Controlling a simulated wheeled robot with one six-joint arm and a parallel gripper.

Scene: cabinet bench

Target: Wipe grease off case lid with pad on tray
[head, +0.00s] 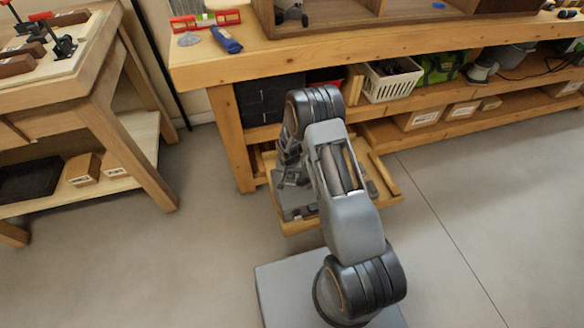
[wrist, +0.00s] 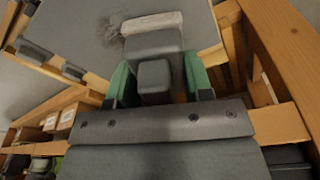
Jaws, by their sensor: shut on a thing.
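My gripper (wrist: 158,78) has green fingers and is shut on the grey handle block of the pad (wrist: 152,23). The pad's pale edge lies against the grey case lid (wrist: 72,27), at the top of the wrist view. A dark grease smear (wrist: 108,31) shows on the lid just left of the pad, and the pad may hide more of it. In the head view the grey case (head: 290,206) sits on the low wooden tray (head: 384,202), largely hidden by my arm. The gripper and pad are hard to make out there.
The wooden bench (head: 330,58) stands over the tray, with a white basket (head: 392,82) and boxes on its lower shelves. A bench leg (head: 231,140) is close left of the tray. Another workbench (head: 100,98) stands at left. Floor at right is clear.

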